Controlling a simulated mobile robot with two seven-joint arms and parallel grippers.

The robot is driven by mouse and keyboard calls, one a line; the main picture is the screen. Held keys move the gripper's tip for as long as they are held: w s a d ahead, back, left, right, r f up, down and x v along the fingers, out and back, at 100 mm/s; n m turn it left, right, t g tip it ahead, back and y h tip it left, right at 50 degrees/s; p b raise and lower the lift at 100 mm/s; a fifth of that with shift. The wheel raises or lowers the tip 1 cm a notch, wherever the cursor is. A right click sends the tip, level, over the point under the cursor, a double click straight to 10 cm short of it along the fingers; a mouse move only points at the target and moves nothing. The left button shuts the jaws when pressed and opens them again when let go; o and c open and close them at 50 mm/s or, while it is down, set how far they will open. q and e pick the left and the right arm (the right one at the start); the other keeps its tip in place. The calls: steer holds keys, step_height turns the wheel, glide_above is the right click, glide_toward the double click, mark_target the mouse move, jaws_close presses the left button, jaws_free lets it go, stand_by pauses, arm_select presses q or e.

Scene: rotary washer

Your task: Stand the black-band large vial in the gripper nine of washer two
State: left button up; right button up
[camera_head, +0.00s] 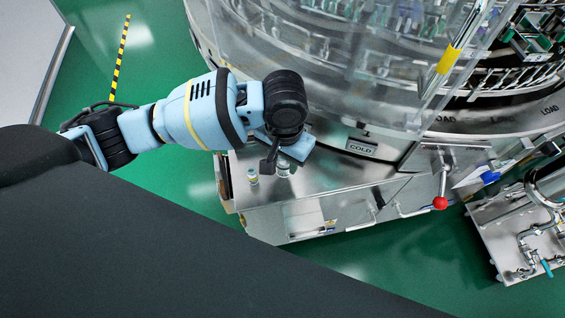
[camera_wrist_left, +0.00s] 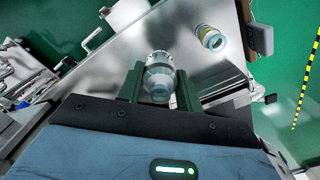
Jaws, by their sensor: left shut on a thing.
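My left gripper (camera_head: 274,165) is at the near left part of the steel ledge in front of the washer. In the left wrist view its two green fingers (camera_wrist_left: 158,85) are shut on a clear large vial (camera_wrist_left: 160,66), seen from its top end. This vial also shows beside the fingers in the head view (camera_head: 284,170). Its band colour cannot be made out clearly. The washer (camera_head: 340,95), a round machine behind a clear guard, fills the upper right. Its numbered grippers cannot be read from here. My right gripper is not in view.
A second vial with a yellowish band (camera_wrist_left: 212,38) stands on the ledge close by; it also shows in the head view (camera_head: 252,177). The steel ledge (camera_head: 330,178) is bare to the right. A red-knobbed lever (camera_head: 440,203) sticks out further right.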

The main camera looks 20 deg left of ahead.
mark_target(282, 165)
arm_select(q)
steer(key=f, duration=0.2)
steer(key=f+b, duration=0.1)
steer(key=shift+w+a+f, duration=0.2)
steer(key=shift+a+f, duration=0.05)
steer(key=shift+f, duration=0.1)
steer(key=shift+r, duration=0.1)
steer(key=o, duration=1)
steer(key=shift+c, duration=0.2)
